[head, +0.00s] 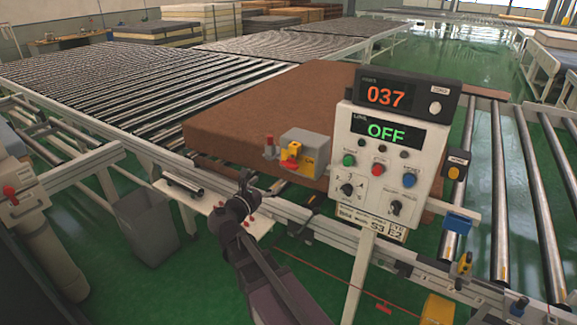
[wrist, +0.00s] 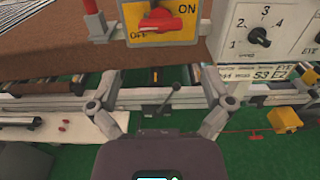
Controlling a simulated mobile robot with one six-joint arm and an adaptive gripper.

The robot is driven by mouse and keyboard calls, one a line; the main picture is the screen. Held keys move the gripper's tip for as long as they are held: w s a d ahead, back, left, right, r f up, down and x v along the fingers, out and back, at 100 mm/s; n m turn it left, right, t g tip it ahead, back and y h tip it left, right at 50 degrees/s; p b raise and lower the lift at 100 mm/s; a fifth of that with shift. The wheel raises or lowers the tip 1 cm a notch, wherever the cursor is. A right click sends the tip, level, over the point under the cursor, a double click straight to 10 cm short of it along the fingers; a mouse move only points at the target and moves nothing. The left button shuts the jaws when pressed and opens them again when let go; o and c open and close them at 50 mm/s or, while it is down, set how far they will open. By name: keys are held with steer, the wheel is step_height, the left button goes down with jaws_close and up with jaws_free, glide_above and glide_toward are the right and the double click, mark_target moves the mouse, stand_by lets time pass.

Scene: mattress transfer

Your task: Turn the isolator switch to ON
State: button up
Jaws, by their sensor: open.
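The isolator switch (head: 291,157) is a grey box with a yellow plate and a red-orange knob, on the near edge of the brown mattress area. In the wrist view its yellow plate (wrist: 181,28) shows at the top, with OFF at lower left and ON at upper right.
A white control panel (head: 385,160) stands right of the switch; its lower display (head: 386,132) reads OFF and its upper display (head: 386,96) reads 037. A grey bin (head: 145,225) is at lower left. A small black lever (wrist: 169,98) lies beyond the open fingers.

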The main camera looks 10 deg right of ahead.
mark_target(287, 166)
steer(key=x, duration=1.2)
steer(key=c, duration=0.8)
